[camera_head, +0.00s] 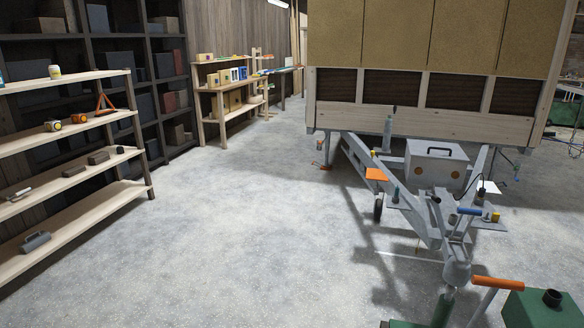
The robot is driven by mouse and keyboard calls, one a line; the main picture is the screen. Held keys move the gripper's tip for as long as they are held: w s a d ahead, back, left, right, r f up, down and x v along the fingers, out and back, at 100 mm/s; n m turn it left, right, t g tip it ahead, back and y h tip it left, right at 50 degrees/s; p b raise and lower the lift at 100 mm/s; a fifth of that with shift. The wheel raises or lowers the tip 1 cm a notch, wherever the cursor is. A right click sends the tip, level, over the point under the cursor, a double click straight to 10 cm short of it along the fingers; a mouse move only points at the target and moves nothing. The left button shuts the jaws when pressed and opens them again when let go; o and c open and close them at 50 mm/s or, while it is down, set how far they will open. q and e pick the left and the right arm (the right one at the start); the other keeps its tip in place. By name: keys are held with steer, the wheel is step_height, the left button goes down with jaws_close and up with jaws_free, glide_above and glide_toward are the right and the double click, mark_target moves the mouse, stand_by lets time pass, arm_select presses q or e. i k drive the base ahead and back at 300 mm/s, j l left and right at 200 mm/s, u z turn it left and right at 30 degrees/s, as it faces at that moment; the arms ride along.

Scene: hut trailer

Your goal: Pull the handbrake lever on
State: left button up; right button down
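The hut trailer (430,120) stands at the right, with its grey drawbar (425,228) reaching toward me down to the coupling (456,268). Several handles show on and around the drawbar. A thin upright lever (388,134) with a dark top stands left of the grey box. A blue handle (469,211) lies about level above the drawbar near the coupling. I cannot tell for sure which is the handbrake lever or how it is set. Neither of my grippers is in view.
A grey box (434,165) with a black handle sits on the drawbar. An orange-handled item (498,283) and a green box (543,308) are in the front right. A wooden shelf (75,165) stands at the left. The concrete floor (240,240) between is clear.

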mark_target(436, 199)
steer(key=i+j, duration=0.15)
steer(key=i, duration=0.7)
steer(key=i+j, duration=0.15)
steer(key=i, duration=0.75)
steer(key=i+l+z, duration=0.15)
steer(key=i+l, duration=0.15)
steer(key=i+l+z, duration=0.2)
steer(key=i, duration=0.25)
steer(key=i+l+z, duration=0.15)
steer(key=i+l, duration=0.15)
steer(key=i, duration=0.1)
